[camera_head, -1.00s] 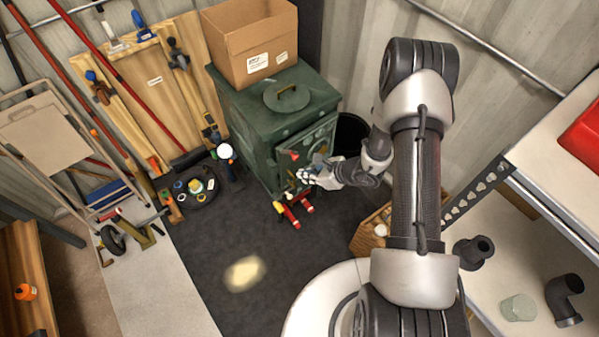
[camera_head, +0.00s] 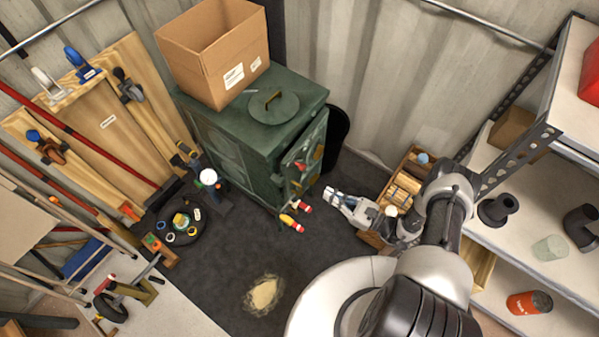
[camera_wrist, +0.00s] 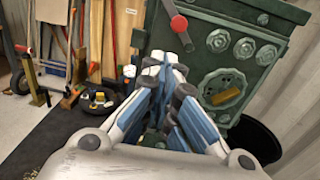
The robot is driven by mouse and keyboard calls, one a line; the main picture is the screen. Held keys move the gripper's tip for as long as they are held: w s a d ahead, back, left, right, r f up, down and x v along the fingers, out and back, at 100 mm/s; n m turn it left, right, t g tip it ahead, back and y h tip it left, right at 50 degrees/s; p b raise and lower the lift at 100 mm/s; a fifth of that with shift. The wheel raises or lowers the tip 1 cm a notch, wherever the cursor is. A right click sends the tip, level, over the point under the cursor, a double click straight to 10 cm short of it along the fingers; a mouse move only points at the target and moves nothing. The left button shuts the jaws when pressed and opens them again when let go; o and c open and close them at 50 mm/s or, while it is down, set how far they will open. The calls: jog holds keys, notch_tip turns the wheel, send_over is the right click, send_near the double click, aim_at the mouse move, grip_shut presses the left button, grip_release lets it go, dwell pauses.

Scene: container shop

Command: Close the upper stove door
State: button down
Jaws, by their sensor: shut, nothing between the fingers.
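The green stove (camera_head: 235,150) stands against the back wall with a round lid on its top. Its upper door (camera_head: 304,152), with a red handle (camera_head: 300,167), is close to the stove front; I cannot tell whether it is flush. In the wrist view, the red handle (camera_wrist: 180,27) is at the top, beside several round knobs on the green front (camera_wrist: 217,41). A round vent with an orange-brown handle shows lower right. My gripper (camera_head: 332,196) is shut and empty, apart from the stove, in front and to its right. Its fingers (camera_wrist: 165,68) hide part of the stove front.
A cardboard box (camera_head: 213,55) sits on the stove. Red-and-yellow items (camera_head: 295,214) lie by its base. A wooden crate (camera_head: 402,190) stands beside my gripper, near white shelving (camera_head: 540,215) at right. Dark floor in front is mostly clear, with a pale patch (camera_head: 263,294).

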aim_at(289, 172)
jog(key=b+x, duration=0.2)
jog(key=x, duration=1.1)
jog(key=shift+w+a, duration=0.15)
jog(key=shift+a, duration=0.1)
jog(key=b+x, duration=0.1)
jog(key=x, duration=0.2)
jog(key=shift+a+f, duration=0.1)
